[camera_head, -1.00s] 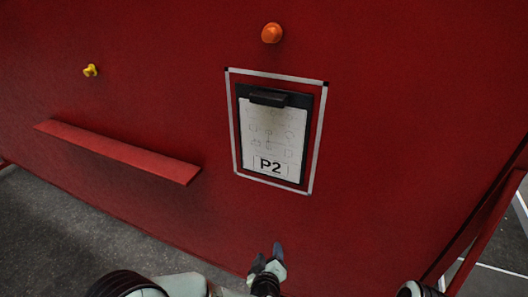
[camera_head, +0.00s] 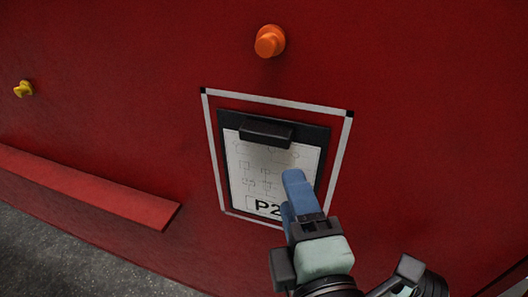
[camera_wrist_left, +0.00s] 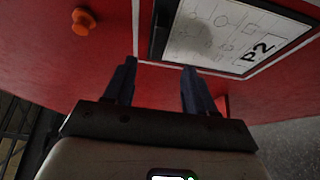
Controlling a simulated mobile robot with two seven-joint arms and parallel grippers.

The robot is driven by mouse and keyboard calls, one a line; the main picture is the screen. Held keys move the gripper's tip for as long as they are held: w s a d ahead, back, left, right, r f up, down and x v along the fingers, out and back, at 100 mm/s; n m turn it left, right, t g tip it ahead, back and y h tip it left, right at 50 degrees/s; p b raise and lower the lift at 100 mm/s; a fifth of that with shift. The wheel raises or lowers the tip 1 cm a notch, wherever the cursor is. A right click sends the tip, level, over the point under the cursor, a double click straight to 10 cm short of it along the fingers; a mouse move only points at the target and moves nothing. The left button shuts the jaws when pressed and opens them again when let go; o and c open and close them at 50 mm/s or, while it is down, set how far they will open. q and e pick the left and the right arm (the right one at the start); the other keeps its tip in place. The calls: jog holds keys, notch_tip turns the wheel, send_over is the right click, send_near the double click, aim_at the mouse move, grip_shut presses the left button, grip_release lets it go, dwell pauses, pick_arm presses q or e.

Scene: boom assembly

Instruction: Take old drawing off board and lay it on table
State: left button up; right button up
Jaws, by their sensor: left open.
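The old drawing (camera_head: 249,167), a white sheet marked P2, is on a dark clipboard (camera_head: 312,138) fixed to the red wall. A black clip (camera_head: 266,132) sits at its top edge. My left gripper (camera_head: 296,192) is in front of the sheet's lower right part and hides some of it, including part of the P2 label. In the left wrist view its fingers (camera_wrist_left: 158,84) are apart with nothing between them, and the drawing (camera_wrist_left: 215,32) shows beyond the fingertips. I cannot tell the exact gap to the sheet. My right gripper is not in view.
A white outline (camera_head: 344,160) with black corners surrounds the clipboard. An orange knob (camera_head: 269,41) is above it, and a yellow knob (camera_head: 23,89) is far left. A red ledge (camera_head: 90,190) juts from the wall at lower left. No table is in view.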

aim_at(274, 142)
pick_arm(q)
jog(key=w, duration=0.2)
jog(key=w+a+p, duration=0.1)
jog(key=w, duration=0.5)
jog(key=shift+a+r+p, duration=0.1)
jog(key=shift+a+p, duration=0.15)
jog(key=shift+p, duration=0.15)
jog(key=w, duration=0.1)
jog(key=w+p, duration=0.1)
jog(key=w, duration=0.1)
jog(key=w+a, duration=0.1)
jog(key=w, duration=0.1)
jog(key=shift+w+p, duration=0.25)
jog(key=shift+p, duration=0.15)
jog(key=shift+s, duration=0.2)
grip_shut()
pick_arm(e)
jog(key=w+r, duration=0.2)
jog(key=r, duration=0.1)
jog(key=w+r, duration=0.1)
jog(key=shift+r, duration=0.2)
